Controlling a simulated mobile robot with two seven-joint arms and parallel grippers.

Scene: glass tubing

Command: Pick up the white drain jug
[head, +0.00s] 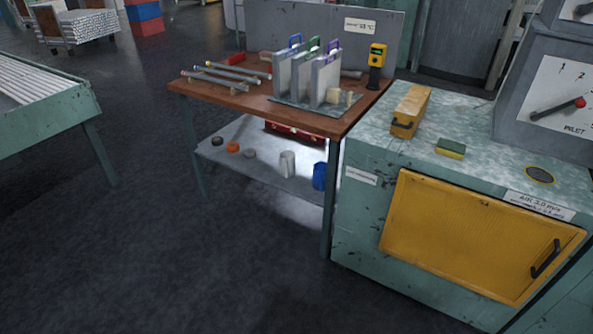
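A white, upright cylindrical vessel (287,164), which looks like the white drain jug, stands on the grey lower shelf (262,178) of the wooden-topped workbench. It is small in the head view, and I cannot make out a handle or spout. A blue container (319,176) stands to its right, near the bench's front leg. Neither of my grippers is in view.
Small round items, one orange (232,147), lie left on the shelf; a red box (290,130) is behind. The benchtop (250,103) holds glass tubes and upright panels. A green cabinet (365,215) with a yellow door adjoins right. Floor (190,260) in front is clear.

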